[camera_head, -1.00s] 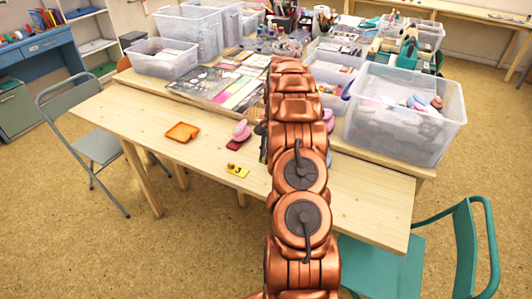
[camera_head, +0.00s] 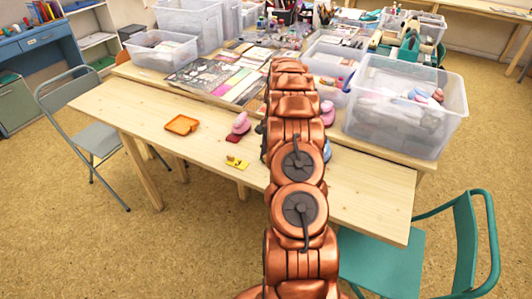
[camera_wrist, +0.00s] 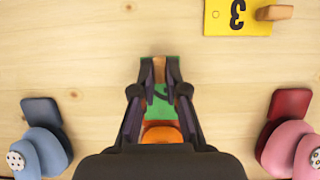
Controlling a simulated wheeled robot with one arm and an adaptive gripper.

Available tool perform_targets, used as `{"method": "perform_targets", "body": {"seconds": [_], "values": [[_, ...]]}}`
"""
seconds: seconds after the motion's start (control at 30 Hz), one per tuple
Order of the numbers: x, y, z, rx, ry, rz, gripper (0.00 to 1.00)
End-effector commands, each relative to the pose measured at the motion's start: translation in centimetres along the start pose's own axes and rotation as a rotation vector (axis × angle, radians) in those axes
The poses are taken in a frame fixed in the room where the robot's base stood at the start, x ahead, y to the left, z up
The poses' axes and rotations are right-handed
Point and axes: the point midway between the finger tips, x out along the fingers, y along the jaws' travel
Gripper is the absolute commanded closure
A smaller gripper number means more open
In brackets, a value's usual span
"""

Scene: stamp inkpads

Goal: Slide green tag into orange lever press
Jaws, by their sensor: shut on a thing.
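In the wrist view, my gripper (camera_wrist: 160,68) has its dark fingers close together over the green tag (camera_wrist: 160,105), which has a dark mark on it. The fingers seem to pinch a brownish peg on the tag. An orange part (camera_wrist: 160,134), which may be the orange lever press, shows just below the green tag, between the fingers and partly hidden by the gripper body. I cannot tell whether the tag is inside it or only above it. In the head view my arm hides the gripper, the green tag and the orange press.
A blue press (camera_wrist: 40,138) stands to the left and a pink press (camera_wrist: 290,140) to the right. A yellow tag (camera_wrist: 228,16) marked 3 lies at the top right. An orange tray (camera_head: 182,124) and a clear bin (camera_head: 405,110) are on the table. The wood between is clear.

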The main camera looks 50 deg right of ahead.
Motion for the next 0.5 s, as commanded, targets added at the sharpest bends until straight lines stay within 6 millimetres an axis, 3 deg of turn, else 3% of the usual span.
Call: {"method": "perform_targets", "body": {"seconds": [0.5], "values": [[-0.8,0.0,-1.9,0.0,0.001,0.0,1.0]]}}
